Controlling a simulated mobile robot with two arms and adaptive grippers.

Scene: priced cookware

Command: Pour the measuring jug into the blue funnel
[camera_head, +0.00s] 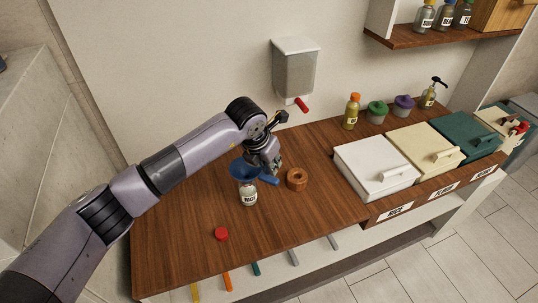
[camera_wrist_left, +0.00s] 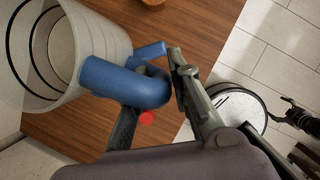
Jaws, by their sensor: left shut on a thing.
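The blue funnel (camera_head: 243,171) sits on top of a small labelled jar (camera_head: 249,196) on the wooden counter. My left gripper (camera_head: 268,164) is just right of the funnel and above the counter. In the left wrist view the gripper (camera_wrist_left: 155,100) is shut on the thick blue handle (camera_wrist_left: 115,80) of the measuring jug. The jug's pale translucent body (camera_wrist_left: 95,45) with black rings is at the upper left there. In the head view the jug's body is mostly hidden; a blue piece shows below the gripper. I cannot tell what the jug holds.
A brown wooden ring (camera_head: 297,179) lies right of the gripper. A red cap (camera_head: 221,234) lies near the front. A wall dispenser (camera_head: 296,68) with a red lever hangs behind. Lidded boxes (camera_head: 375,168) and bottles (camera_head: 351,111) stand to the right. The left counter is clear.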

